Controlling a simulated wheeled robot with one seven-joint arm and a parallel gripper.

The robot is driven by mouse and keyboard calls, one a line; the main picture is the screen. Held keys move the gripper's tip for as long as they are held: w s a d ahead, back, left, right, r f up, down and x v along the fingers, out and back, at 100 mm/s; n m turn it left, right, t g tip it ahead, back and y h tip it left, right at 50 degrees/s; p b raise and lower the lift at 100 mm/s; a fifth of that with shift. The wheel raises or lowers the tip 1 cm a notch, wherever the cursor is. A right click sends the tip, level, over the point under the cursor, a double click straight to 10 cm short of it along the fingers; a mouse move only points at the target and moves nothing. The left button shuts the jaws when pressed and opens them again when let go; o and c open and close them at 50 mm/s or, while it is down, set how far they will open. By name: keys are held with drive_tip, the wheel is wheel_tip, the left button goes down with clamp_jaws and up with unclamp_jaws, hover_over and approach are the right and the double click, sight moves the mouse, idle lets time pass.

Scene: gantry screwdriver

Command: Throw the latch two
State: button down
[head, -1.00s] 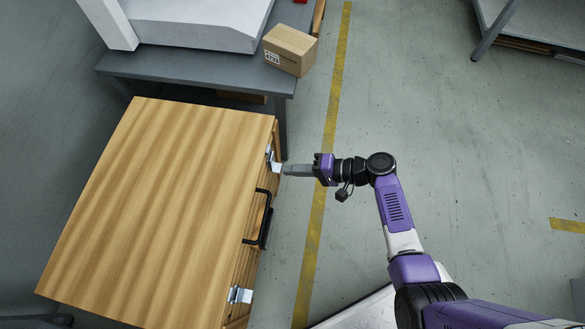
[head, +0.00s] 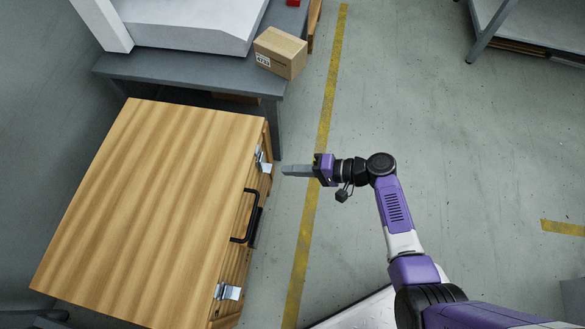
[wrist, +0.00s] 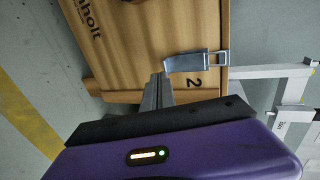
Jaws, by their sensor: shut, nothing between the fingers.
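The wooden case (head: 150,200) stands at the left in the head view. Latch two (head: 263,162) is the far metal latch on its right side face. In the wrist view latch two (wrist: 193,62) shows beside a printed 2, with a bent lever plate and a wire loop at its right end. Whether it is fastened is hard to tell. My gripper (head: 285,170) is shut and empty, just right of latch two with a small gap. Its fingers (wrist: 158,92) point toward the case face, left of the lever in the wrist view.
A second latch (head: 228,292) sits nearer on the same face, with a black handle (head: 248,215) between the two. A grey table (head: 180,72) with a cardboard box (head: 280,52) stands behind the case. Open floor (head: 420,120) lies to the right.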

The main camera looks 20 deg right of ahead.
drive_tip(key=s+d+p, duration=0.2)
drive_tip(key=s+d, duration=0.4)
drive_tip(key=d, duration=0.2)
drive_tip(key=shift+d, duration=0.4)
